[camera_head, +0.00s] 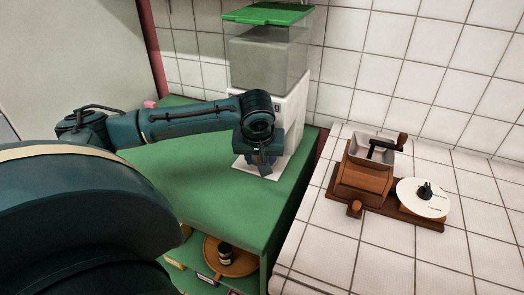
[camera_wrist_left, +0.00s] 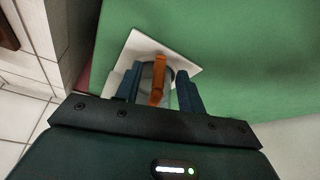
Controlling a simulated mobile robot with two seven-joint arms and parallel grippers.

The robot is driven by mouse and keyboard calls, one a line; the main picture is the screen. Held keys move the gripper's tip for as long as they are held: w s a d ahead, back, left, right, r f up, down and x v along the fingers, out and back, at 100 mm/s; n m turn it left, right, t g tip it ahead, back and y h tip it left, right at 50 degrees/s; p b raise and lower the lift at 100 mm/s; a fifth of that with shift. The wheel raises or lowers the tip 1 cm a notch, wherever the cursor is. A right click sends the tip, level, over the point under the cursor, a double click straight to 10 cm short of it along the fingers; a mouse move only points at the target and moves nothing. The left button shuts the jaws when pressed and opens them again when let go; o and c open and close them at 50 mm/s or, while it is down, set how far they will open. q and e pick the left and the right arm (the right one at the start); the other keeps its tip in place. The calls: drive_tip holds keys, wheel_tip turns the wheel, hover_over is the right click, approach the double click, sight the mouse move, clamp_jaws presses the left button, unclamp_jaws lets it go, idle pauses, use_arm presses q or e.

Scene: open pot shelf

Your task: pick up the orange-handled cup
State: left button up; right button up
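The orange-handled cup (camera_wrist_left: 158,80) shows in the left wrist view, its orange handle standing between the two fingers of my left gripper (camera_wrist_left: 159,88). The cup's greyish round body is partly hidden behind the handle and the fingers. It is over a white square base (camera_wrist_left: 150,46) on the green counter. The fingers are spread, with a gap on each side of the handle. In the head view my left gripper (camera_head: 263,164) points down in front of the dispenser, and the cup is hidden there. My right gripper is not in view.
A dispenser with a green lid (camera_head: 268,13) stands behind my gripper on the green counter (camera_head: 200,185). A wooden grinder (camera_head: 362,180) and a white disc (camera_head: 422,198) are on the white tiled counter (camera_head: 320,240) to the right. A shelf below holds a round wooden tray (camera_head: 240,265).

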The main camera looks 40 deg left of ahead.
use_arm(q)
clamp_jaws()
idle(0.3)
drive_tip(key=shift+r, duration=0.2)
